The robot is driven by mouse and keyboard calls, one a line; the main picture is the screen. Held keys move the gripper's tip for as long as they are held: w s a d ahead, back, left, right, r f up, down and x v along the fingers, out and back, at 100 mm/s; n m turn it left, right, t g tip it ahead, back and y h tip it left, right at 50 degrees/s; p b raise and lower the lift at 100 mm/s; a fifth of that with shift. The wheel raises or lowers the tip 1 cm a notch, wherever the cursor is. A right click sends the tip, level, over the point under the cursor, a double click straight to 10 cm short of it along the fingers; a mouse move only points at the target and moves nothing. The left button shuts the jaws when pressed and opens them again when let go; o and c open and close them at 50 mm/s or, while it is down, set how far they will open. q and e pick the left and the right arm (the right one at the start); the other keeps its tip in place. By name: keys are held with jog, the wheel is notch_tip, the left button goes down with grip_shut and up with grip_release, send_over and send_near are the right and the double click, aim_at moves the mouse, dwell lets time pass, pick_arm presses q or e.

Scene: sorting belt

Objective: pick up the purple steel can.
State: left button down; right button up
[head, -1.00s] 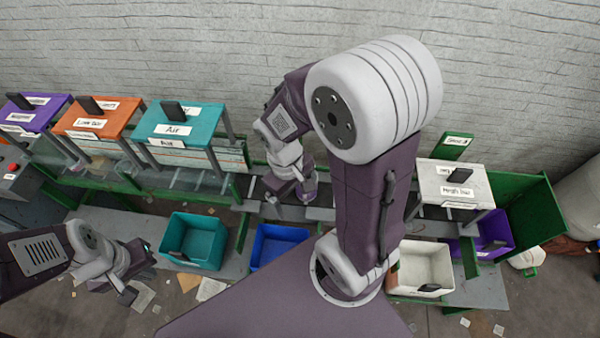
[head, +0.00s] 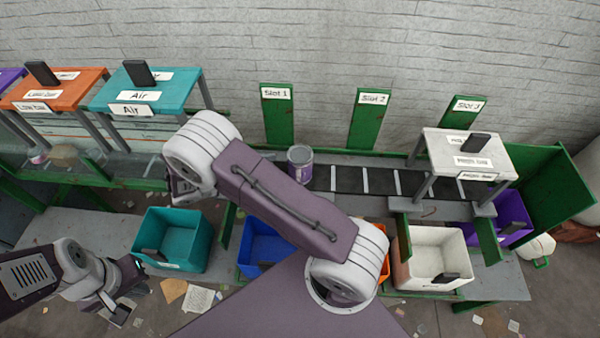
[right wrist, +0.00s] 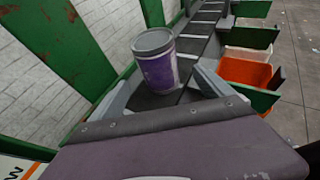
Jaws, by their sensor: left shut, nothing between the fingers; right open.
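The purple steel can (head: 301,173) stands upright on the dark belt, with a grey top and a purple band. It also shows in the right wrist view (right wrist: 159,72), in front of my right gripper (right wrist: 163,78). That gripper is open, with one finger to each side of the can in the picture; I cannot tell whether either finger touches it. In the head view my right arm hides this gripper. My left gripper (head: 121,307) is shut and empty at the lower left, far from the can.
Green panels marked Slot 1 (head: 278,118), Slot 2 (head: 370,122) and Slot 3 (head: 460,122) stand behind the belt (head: 345,179). A white gate (head: 440,146) stands over its right part. Teal (head: 150,232), blue (head: 250,250), orange (head: 385,267) and white (head: 405,268) bins stand in front.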

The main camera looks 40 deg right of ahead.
aim_at(290, 169)
jog(key=x, duration=0.3)
jog(key=shift+s+d, duration=0.1)
jog(key=shift+d, duration=0.1)
jog(key=x, duration=0.5)
jog(key=shift+d+f, duration=0.2)
jog(key=shift+d, duration=0.15)
jog(key=c, duration=1.4)
